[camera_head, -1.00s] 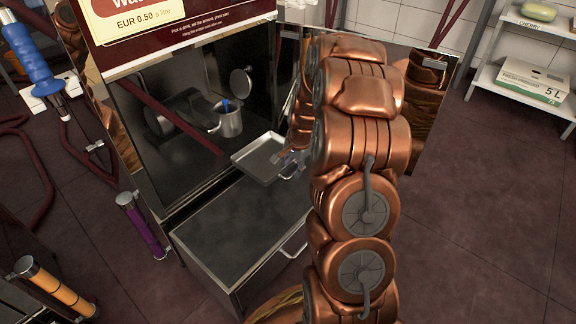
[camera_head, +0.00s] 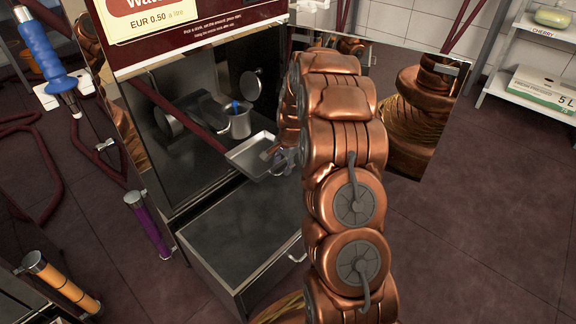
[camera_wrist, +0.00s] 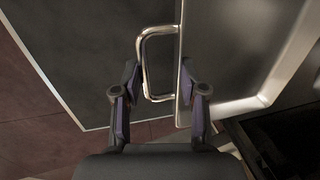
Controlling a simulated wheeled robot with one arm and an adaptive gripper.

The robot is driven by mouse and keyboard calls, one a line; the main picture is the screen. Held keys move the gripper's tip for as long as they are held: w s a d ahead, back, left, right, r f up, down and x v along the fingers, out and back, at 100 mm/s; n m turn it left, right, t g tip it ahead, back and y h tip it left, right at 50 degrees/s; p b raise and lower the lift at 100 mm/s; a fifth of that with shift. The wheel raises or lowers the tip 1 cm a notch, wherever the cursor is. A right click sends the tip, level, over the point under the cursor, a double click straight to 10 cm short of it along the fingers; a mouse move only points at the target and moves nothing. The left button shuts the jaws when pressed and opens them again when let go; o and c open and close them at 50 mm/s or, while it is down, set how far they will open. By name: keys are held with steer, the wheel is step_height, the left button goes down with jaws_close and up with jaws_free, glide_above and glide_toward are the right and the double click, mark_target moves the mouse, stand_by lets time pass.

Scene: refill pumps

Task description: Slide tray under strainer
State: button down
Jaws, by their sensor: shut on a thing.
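A shallow grey metal tray (camera_head: 236,158) is in the recess of the vending cabinet in the head view. It also shows in the wrist view (camera_wrist: 225,50), with a U-shaped handle (camera_wrist: 147,42) on its near wall. My gripper (camera_wrist: 160,78) is shut on the tray, with one finger outside the handle bar and the other at the tray wall. In the head view my gripper (camera_head: 279,155) is partly hidden by my arm. A metal pot-like vessel (camera_head: 238,124) with a blue part stands behind and above the tray; I cannot tell if it is the strainer.
Round metal discs (camera_head: 250,84) are at the recess back. A purple tube (camera_head: 150,222) and an orange tube (camera_head: 62,280) stand left. A mirror-like door (camera_head: 425,120) stands right. The floor at right is clear.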

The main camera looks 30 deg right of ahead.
mark_target(270, 163)
steer(key=shift+w+a+p, duration=0.25)
steer(key=shift+w+p, duration=0.2)
steer(key=shift+w, duration=0.45)
steer(key=shift+w+a+p, duration=0.2)
steer(key=shift+w+p, duration=0.25)
steer(key=shift+w, duration=0.5)
steer(key=shift+w+a+p, duration=0.25)
steer(key=shift+w+p, duration=0.2)
steer(key=shift+w, duration=0.45)
steer(key=shift+f+p, duration=0.3)
steer(key=shift+f, duration=0.05)
steer(key=c, duration=0.6)
jaws_free()
steer(key=shift+o, duration=0.2)
steer(key=shift+r, duration=0.1)
